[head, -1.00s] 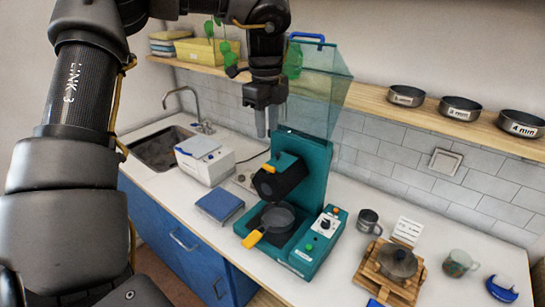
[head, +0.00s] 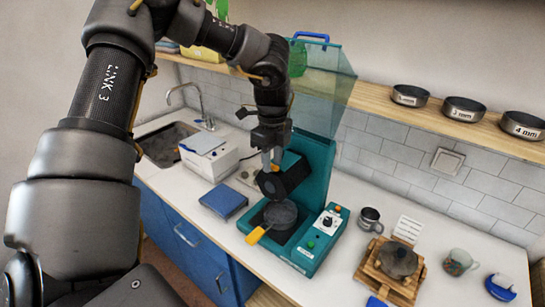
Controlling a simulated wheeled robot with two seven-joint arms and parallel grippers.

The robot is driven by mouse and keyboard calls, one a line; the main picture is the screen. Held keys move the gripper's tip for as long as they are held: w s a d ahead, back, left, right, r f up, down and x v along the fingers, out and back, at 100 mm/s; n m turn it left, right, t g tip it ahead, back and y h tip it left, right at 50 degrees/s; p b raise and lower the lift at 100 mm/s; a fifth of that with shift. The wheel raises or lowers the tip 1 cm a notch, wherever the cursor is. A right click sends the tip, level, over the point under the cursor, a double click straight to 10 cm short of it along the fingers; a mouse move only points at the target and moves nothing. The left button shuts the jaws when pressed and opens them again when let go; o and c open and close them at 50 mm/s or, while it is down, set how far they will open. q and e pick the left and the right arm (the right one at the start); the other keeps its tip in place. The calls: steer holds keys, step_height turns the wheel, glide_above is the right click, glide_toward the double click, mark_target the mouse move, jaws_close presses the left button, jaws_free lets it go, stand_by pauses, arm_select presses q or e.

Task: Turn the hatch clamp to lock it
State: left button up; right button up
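The teal machine (head: 317,180) stands on the counter with a clear hood (head: 330,95) raised above it. A dark drum-shaped part (head: 290,172) juts from its front, above a round grey pan (head: 280,214) with an orange-yellow handle (head: 256,235). I cannot tell for sure which part is the hatch clamp; the orange lever on top of the dark part is now hidden behind my gripper. My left gripper (head: 268,163) points down at the dark part's upper left side. Whether it touches or grips the lever cannot be seen. My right gripper is out of view.
A white box (head: 208,160) and a blue pad (head: 224,200) lie left of the machine. A control box with knob (head: 328,222), a metal cup (head: 370,219), a wooden stand (head: 375,270) and a mug (head: 458,262) are on the right. The shelf (head: 380,98) holds sieves.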

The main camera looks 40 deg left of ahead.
arm_select(q)
steer(key=shift+f, duration=0.1)
jaws_close()
